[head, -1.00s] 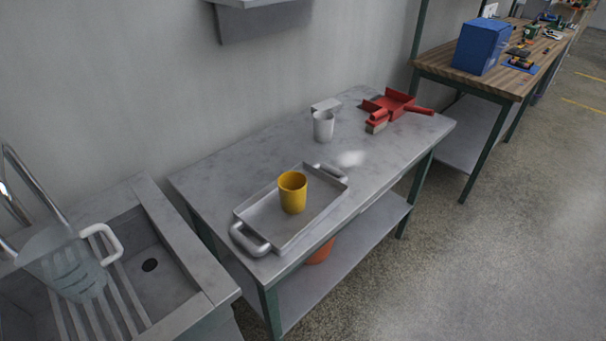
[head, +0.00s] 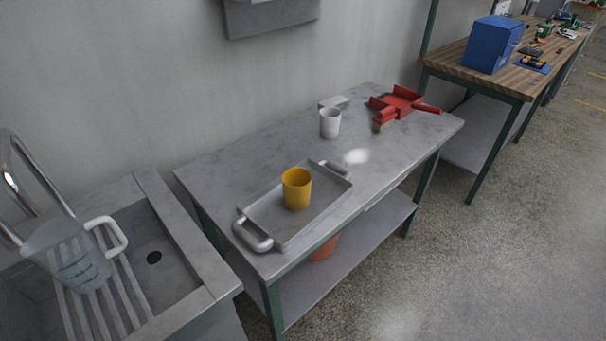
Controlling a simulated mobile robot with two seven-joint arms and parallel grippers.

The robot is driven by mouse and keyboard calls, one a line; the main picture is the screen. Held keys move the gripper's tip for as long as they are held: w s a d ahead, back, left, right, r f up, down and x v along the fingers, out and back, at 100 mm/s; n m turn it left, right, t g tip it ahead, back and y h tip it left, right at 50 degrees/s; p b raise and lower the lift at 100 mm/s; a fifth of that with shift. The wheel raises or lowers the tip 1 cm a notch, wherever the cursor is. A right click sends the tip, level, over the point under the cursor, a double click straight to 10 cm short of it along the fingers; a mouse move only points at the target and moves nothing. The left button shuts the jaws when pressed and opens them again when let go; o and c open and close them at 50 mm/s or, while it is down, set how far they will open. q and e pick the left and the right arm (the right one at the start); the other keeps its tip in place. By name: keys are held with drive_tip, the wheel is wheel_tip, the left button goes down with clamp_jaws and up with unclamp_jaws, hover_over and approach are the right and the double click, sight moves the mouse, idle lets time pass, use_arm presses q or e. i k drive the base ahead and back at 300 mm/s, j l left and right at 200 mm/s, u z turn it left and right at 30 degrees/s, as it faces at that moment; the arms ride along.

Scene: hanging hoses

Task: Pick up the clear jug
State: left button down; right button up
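The clear jug (head: 72,256) stands in the sink at the lower left of the head view, on a slatted rack. It is see-through, with dark markings on its side and a white handle (head: 106,234) that points right. The metal tap is close behind it, at its upper left. Neither of my grippers shows in this view.
The sink (head: 186,237) adjoins a grey table. On the table are a tray (head: 262,212) with a yellow cup (head: 296,188), a white cup (head: 330,123), and a red dustpan (head: 398,101) with a brush. Open floor (head: 480,270) lies to the right.

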sight(63, 247)
drive_tip(key=u, duration=1.75)
drive_tip(key=j+z, duration=0.25)
drive_tip(key=j, duration=0.7)
